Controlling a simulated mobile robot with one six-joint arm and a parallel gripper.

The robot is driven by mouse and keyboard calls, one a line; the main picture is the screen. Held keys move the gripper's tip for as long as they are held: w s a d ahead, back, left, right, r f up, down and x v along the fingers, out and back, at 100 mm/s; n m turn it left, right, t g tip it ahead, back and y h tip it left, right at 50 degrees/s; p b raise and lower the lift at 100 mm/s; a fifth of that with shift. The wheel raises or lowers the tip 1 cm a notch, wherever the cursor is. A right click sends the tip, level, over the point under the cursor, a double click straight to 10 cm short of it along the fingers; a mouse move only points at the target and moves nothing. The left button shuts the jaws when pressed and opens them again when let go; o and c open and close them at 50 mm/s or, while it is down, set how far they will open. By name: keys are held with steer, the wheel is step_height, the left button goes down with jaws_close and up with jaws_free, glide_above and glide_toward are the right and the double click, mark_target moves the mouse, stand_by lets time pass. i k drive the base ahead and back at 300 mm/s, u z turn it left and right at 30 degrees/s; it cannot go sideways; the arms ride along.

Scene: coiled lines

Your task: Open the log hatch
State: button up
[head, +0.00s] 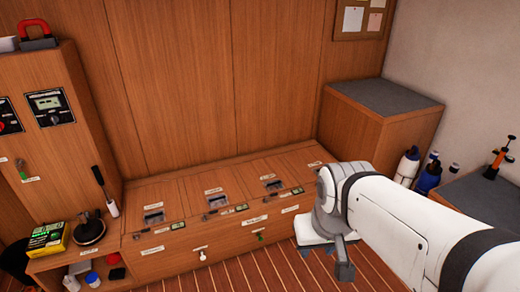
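A low wooden bench (235,183) runs along the back wall, with several hatches in its top. A left hatch (150,195), a middle hatch (208,180) and a right hatch (262,168) each have a recessed metal pull and a small label. All three look shut. The labels are too small to read, so I cannot tell which is the log hatch. My gripper (328,256) is in front of the bench's right part, and my arm hides that end. Its fingers are too unclear to show whether they are open.
A tall wooden cabinet with a grey top (385,95) stands at the right end. Bottles (430,176) stand beside it. At left are an instrument panel (48,106), a black-handled tool (105,190), a yellow-green box (50,240) and a shelf of small items. The plank floor in front is clear.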

mark_target(266, 177)
steer(key=z, duration=0.1)
steer(key=i, duration=2.05)
steer(key=u, duration=0.05)
